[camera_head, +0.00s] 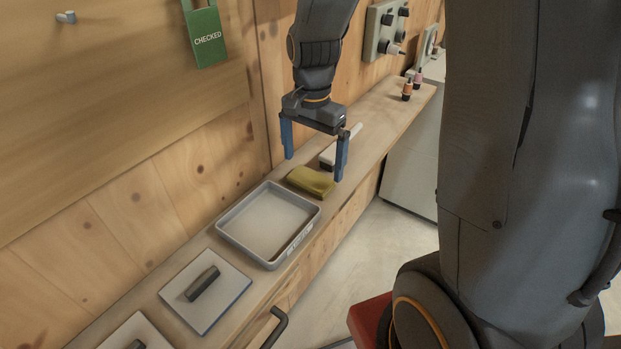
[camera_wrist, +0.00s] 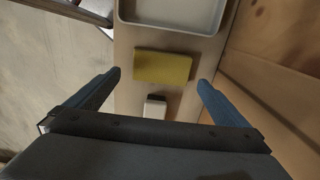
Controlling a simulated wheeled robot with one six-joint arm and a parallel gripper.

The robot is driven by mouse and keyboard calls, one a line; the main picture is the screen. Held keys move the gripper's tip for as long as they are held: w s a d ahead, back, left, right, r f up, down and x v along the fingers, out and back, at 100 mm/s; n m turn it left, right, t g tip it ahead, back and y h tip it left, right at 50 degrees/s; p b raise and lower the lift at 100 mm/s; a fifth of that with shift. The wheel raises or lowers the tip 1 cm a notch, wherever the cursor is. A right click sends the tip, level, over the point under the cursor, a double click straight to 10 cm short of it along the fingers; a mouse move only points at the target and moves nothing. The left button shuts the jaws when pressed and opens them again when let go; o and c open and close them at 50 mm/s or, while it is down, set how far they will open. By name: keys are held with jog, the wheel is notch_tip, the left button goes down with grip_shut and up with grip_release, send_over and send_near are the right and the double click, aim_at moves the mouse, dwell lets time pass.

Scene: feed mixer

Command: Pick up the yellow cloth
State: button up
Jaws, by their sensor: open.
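The yellow cloth (camera_head: 311,181) lies folded on the wooden shelf, just beyond the grey tray. My gripper (camera_head: 315,168) is open and empty above the cloth, its two blue fingers apart. In the wrist view the cloth (camera_wrist: 162,67) lies flat ahead of the gap between the fingertips of my gripper (camera_wrist: 160,82). The fingers appear apart from the cloth, though the exact height is hard to tell.
An empty grey tray (camera_head: 228,222) stands near the cloth, and it also shows in the wrist view (camera_wrist: 170,28). A white-handled brush-like tool (camera_head: 328,155) lies beyond the cloth. A plate with a dark handle (camera_head: 233,297) lies nearer. Small bottles (camera_head: 407,90) stand farther along. A wooden wall flanks the shelf.

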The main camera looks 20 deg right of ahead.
aim_at(312, 178)
jog(key=f, duration=0.2)
jog(key=f+p, duration=0.1)
jog(key=shift+s+a+f, duration=0.1)
jog(key=shift+s+a, duration=0.15)
jog(key=shift+f, duration=0.65)
jog(key=c, duration=1)
jog(key=shift+r, duration=0.2)
jog(key=shift+d+r, duration=0.1)
jog(key=shift+r, duration=0.05)
notch_tip(312, 178, up, 6)
jog(key=shift+r+b, duration=0.15)
jog(key=shift+b, duration=1.05)
jog(key=s+d+b, duration=0.1)
jog(key=s+d, duration=0.3)
jog(key=s, duration=0.1)
jog(key=s+d+b, duration=0.1)
jog(key=s+d, duration=0.2)
jog(key=s, duration=0.2)
jog(key=s+d+b, duration=0.1)
jog(key=s+d, duration=0.3)
jog(key=s, duration=0.2)
jog(key=shift+d+b, duration=0.3)
jog(key=shift+b, duration=0.1)
